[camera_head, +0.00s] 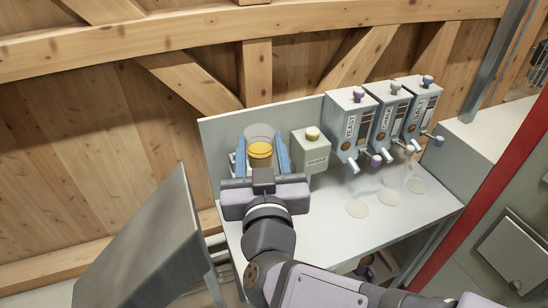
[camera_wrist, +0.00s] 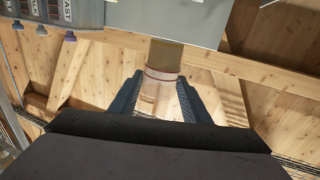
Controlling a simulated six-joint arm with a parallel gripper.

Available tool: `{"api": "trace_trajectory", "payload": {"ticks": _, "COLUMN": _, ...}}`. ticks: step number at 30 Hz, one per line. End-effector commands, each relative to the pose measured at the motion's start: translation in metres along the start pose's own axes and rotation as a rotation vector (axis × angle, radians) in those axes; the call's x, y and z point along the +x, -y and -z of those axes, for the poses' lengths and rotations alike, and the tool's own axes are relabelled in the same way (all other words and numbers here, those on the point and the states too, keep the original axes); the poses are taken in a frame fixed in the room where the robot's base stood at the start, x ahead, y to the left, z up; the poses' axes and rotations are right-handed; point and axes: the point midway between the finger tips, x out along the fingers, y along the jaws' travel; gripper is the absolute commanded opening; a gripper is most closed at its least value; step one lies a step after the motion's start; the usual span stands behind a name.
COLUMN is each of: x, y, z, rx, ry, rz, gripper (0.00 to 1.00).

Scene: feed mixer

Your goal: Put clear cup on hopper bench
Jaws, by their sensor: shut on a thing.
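The clear cup (camera_head: 259,131) holds yellow-orange contents and sits between the two blue fingers of my gripper (camera_head: 260,143), which is shut on it. In the wrist view the cup (camera_wrist: 163,57) also shows between the dark fingers, with a clear part near them and a brownish part beyond. The hopper bench (camera_head: 330,230) has a pale top and a back panel. The cup appears over the bench's left end, in front of the back panel. I cannot tell whether its base touches the top.
Three labelled hoppers (camera_head: 354,130) with knobs and spouts stand at the bench's right rear. Pale discs (camera_head: 357,209) lie below them. A greenish box (camera_head: 311,153) with a yellow button is just right of the cup. A grey panel (camera_head: 150,240) stands at left. The bench's front middle is clear.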

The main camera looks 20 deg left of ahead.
Motion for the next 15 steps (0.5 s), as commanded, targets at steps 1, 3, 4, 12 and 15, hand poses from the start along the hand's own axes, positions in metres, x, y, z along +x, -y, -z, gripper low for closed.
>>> {"api": "trace_trajectory", "payload": {"ticks": 1, "x": 0.0, "y": 0.0, "z": 0.001, "rx": 0.0, "ry": -0.001, "rz": 0.0, "gripper": 0.16}}
{"api": "trace_trajectory", "payload": {"ticks": 3, "x": 0.0, "y": -0.001, "z": 0.0, "rx": 0.001, "ry": -0.001, "rz": -0.001, "gripper": 0.16}}
{"api": "trace_trajectory", "payload": {"ticks": 4, "x": 0.0, "y": -0.001, "z": -0.001, "rx": 0.001, "ry": -0.001, "rz": -0.002, "gripper": 0.16}}
{"api": "trace_trajectory", "payload": {"ticks": 12, "x": 0.011, "y": -0.018, "z": -0.045, "rx": -0.003, "ry": 0.006, "rz": -0.05, "gripper": 0.16}}
{"api": "trace_trajectory", "payload": {"ticks": 15, "x": 0.02, "y": -0.029, "z": -0.082, "rx": -0.005, "ry": 0.01, "rz": -0.082, "gripper": 0.16}}
